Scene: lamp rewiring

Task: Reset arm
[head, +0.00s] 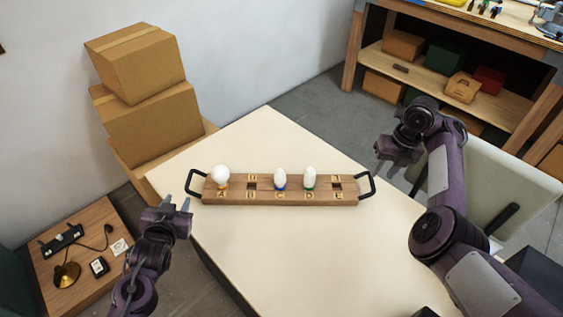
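In the head view a wooden board (265,196) with black end handles lies on the pale table (290,245). It bears three white bulbs: a round one (220,174) at A, one (280,178) at C with a blue base, and one (309,176) at D with a green base. Square holes show near B and E.
Cardboard boxes (145,110) are stacked at the back left. A low wooden table (85,250) at lower left holds a brass-coloured lamp part (67,274) and small black parts. A workbench with a shelf (440,75) stands at the back right. The front table area is clear.

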